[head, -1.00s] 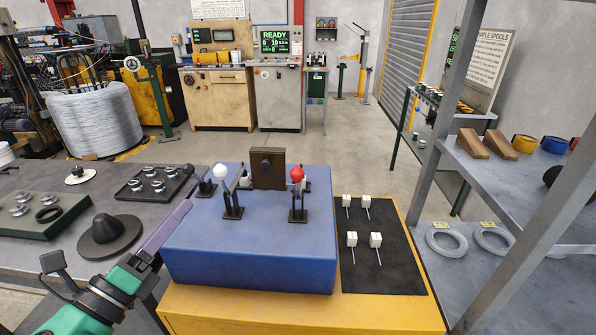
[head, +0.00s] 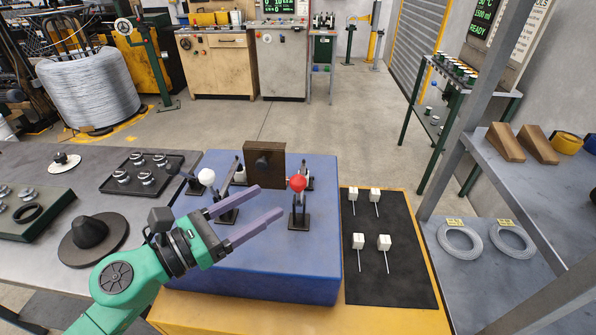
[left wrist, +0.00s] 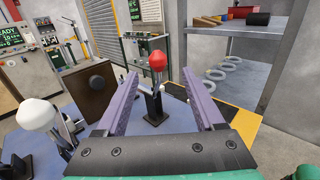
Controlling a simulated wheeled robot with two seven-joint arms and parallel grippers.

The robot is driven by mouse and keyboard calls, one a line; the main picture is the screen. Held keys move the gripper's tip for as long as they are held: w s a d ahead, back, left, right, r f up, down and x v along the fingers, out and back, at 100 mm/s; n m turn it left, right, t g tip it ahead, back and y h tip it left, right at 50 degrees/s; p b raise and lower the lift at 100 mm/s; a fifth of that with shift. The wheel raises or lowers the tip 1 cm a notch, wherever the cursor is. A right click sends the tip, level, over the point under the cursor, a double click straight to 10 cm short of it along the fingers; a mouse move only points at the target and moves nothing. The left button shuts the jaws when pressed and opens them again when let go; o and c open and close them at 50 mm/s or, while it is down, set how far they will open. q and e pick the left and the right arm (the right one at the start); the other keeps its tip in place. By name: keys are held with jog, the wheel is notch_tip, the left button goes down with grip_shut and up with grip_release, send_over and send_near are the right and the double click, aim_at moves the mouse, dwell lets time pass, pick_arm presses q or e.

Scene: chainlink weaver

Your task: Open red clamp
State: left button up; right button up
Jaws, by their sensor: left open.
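The red clamp (head: 298,184) has a round red knob on a dark upright bracket, standing on the blue block (head: 270,265). A clamp with a white knob (head: 207,177) stands to its left, and a dark brown block (head: 264,164) stands between and behind them. My left gripper (head: 269,201) is open and empty, its two purple fingers pointing right toward the red clamp, a short way from it. In the left wrist view the red knob (left wrist: 157,61) shows ahead between the open fingers, and the white knob (left wrist: 37,115) is close at left. My right gripper is not in view.
A black mat (head: 390,270) with several white-headed pins lies right of the blue block. A grey table (head: 60,210) with trays and a dark cone-shaped part is at left. A grey shelf (head: 510,185) and its post stand at right.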

aim_at(292, 185)
pick_arm(q)
jog(key=p+x, duration=0.1)
jog(key=x, duration=0.1)
jog(key=p+x, duration=0.2)
jog(key=x, duration=0.1)
jog(key=shift+w+r, duration=0.3)
jog(key=shift+w, duration=0.3)
jog(key=p+x, duration=0.2)
jog(key=x, duration=0.1)
jog(key=shift+d+f, duration=0.25)
jog(key=shift+d, duration=0.05)
jog(key=shift+w+d+f, duration=0.1)
jog(key=shift+d+f, duration=0.05)
jog(key=shift+f, duration=0.1)
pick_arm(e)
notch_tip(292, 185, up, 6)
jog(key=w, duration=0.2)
pick_arm(q)
grip_shut()
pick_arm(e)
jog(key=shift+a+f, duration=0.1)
